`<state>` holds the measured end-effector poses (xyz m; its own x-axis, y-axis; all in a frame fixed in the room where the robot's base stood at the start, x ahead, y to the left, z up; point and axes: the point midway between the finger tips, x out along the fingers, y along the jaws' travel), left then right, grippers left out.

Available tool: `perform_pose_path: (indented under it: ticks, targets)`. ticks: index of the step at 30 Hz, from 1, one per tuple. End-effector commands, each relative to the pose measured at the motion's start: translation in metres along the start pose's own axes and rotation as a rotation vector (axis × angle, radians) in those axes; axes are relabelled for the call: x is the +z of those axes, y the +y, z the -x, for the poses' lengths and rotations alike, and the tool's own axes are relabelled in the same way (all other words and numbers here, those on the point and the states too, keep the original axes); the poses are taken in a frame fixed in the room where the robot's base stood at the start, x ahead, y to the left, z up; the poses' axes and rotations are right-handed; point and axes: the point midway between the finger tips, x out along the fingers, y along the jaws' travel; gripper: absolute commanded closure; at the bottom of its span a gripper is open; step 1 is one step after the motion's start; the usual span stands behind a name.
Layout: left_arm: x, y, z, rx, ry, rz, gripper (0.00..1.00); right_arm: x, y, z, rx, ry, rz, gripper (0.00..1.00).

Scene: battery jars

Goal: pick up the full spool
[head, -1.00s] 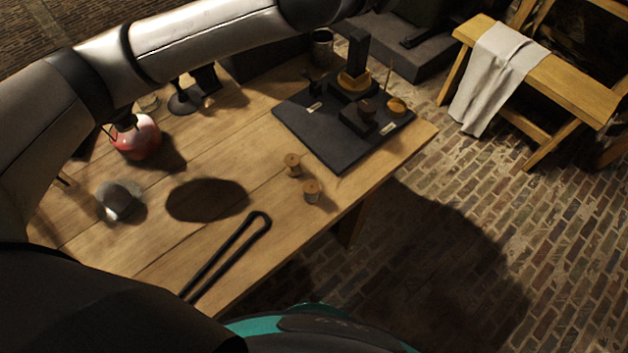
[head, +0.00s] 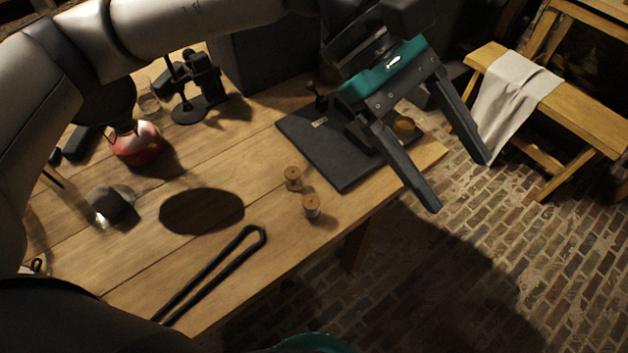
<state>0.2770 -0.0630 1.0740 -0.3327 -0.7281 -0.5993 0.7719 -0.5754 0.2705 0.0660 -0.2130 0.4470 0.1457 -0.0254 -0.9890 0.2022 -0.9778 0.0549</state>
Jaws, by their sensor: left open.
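Two small wooden spools stand upright near the front edge of the wooden table. The nearer spool (head: 311,206) looks thicker and paler around its middle, as if wound. The farther spool (head: 293,178) has a narrower waist and looks bare. My left gripper (head: 457,181) is open and empty, its fingers pointing down and to the right. It is to the right of both spools, apart from them, and hides part of the black board. My right gripper is not in view.
The black board (head: 318,150) carries a brass dish (head: 404,125). Black tongs (head: 205,275), a dark round disc or shadow (head: 202,211), a grey lump (head: 112,203), a red flask (head: 137,145) and a black instrument (head: 195,85) are on the table. A bench with a cloth (head: 510,95) stands right.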

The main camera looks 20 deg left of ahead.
Motion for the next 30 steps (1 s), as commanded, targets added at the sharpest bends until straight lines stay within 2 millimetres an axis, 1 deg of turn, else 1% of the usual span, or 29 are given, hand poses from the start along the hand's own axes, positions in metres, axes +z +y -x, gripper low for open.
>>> perform_pose_path:
  ticks: [1, 2, 3, 5, 6, 9, 12, 14, 16, 20, 30]
  targets:
    - [-0.022, -0.012, 0.001, -0.052, 0.104, -0.042, 0.23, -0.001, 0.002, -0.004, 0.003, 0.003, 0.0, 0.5]
    - [-0.034, -0.019, 0.004, -0.085, 0.166, -0.063, 0.23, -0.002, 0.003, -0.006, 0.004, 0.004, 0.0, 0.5]
    - [-0.051, -0.027, 0.009, -0.126, 0.252, -0.089, 0.23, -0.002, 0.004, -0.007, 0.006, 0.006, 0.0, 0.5]
    - [-0.076, -0.037, 0.019, -0.184, 0.377, -0.119, 0.23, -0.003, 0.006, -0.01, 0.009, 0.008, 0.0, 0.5]
    - [-0.091, -0.043, 0.028, -0.221, 0.458, -0.132, 0.23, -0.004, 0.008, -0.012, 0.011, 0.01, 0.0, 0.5]
    - [-0.122, -0.055, 0.05, -0.295, 0.633, -0.149, 0.23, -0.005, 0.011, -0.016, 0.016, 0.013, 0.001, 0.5]
    - [-0.144, -0.063, 0.068, -0.346, 0.761, -0.15, 0.23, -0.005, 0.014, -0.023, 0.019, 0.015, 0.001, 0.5]
    - [-0.155, -0.068, 0.071, -0.364, 0.804, -0.148, 0.23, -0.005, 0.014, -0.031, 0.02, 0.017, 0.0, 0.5]
    - [-0.161, -0.07, 0.075, -0.377, 0.835, -0.146, 0.23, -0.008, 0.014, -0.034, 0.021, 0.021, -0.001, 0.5]
    - [-0.172, -0.075, 0.071, -0.385, 0.851, -0.143, 0.23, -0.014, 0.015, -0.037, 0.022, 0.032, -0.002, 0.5]
    - [-0.224, -0.093, 0.029, -0.384, 0.847, -0.143, 0.23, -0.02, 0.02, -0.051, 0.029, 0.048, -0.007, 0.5]
